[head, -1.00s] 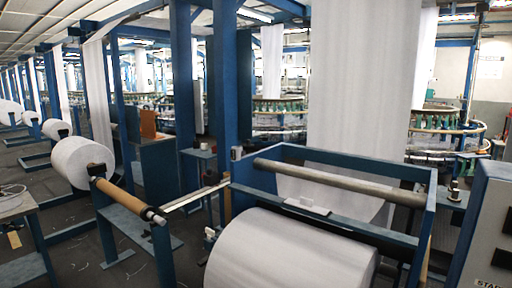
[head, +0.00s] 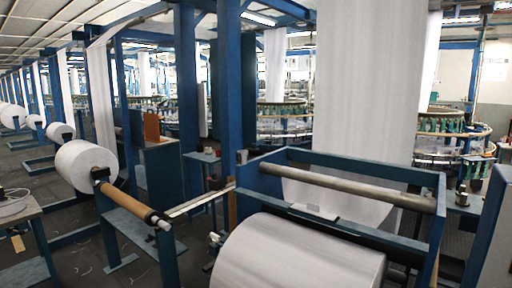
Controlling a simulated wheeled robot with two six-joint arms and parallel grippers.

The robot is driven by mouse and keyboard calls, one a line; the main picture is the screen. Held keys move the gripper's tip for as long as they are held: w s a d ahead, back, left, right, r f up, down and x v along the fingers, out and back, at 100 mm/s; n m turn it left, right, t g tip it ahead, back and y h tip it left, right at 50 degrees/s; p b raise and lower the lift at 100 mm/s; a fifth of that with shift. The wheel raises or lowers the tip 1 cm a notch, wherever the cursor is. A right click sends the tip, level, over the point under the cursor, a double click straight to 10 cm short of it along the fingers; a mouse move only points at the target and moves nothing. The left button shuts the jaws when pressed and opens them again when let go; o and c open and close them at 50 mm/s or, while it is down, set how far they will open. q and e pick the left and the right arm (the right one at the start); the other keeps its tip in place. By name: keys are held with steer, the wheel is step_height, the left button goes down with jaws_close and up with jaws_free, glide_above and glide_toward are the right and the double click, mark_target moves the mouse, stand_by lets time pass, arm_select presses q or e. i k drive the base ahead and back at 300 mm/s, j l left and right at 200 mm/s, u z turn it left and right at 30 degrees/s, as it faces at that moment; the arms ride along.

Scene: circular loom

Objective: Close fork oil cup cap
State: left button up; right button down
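I cannot make out a fork oil cup or its cap for certain in the head view. A small upright metallic object with a dark top (head: 462,193) stands on a small blue shelf beside the right end of the winding frame. It is too small to tell what it is. Neither of my grippers is in view.
A blue winding frame (head: 345,164) with a large white fabric roll (head: 300,255) fills the front right. A grey cabinet (head: 497,235) stands at the right edge. A table (head: 25,208) is at the left edge. Dark floor (head: 85,262) shows between them. Circular looms (head: 285,125) stand behind.

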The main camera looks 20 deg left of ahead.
mark_target(254, 148)
steer(key=i+j, duration=0.1)
steer(key=j, duration=0.4)
steer(key=i+j, duration=0.1)
steer(key=j, duration=0.95)
steer(key=i+j, duration=0.15)
steer(key=j, duration=0.4)
